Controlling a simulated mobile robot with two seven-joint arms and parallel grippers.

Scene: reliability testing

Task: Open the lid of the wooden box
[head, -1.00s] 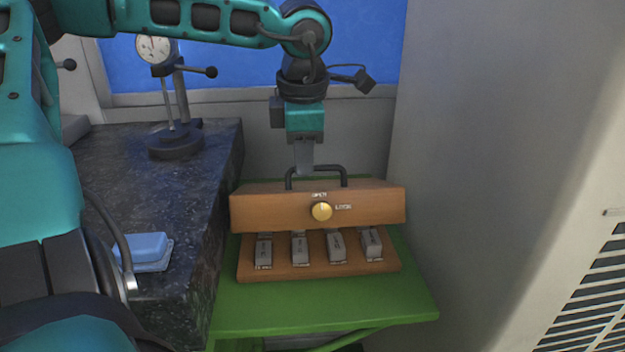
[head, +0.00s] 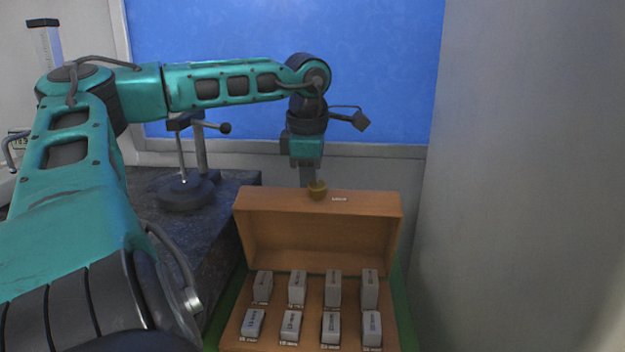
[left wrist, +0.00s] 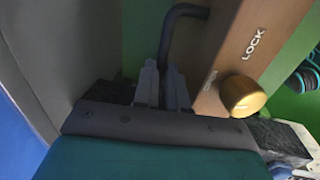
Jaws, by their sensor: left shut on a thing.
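The wooden box stands with its lid (head: 320,232) raised, its hollow inner side facing me. The box base (head: 385,345) holds two rows of grey labelled blocks. My left gripper (head: 308,184) is behind the lid's top edge. In the left wrist view my left gripper (left wrist: 163,82) is shut on the dark bar handle (left wrist: 178,35) of the lid. In the head view the handle is hidden behind the lid. My right gripper is not in view.
The box rests on a green stand (head: 405,325). A dark stone table (head: 235,200) with a gauge stand (head: 187,190) is at the left. A grey wall (head: 530,180) is close on the right, and a blue panel (head: 380,70) is behind.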

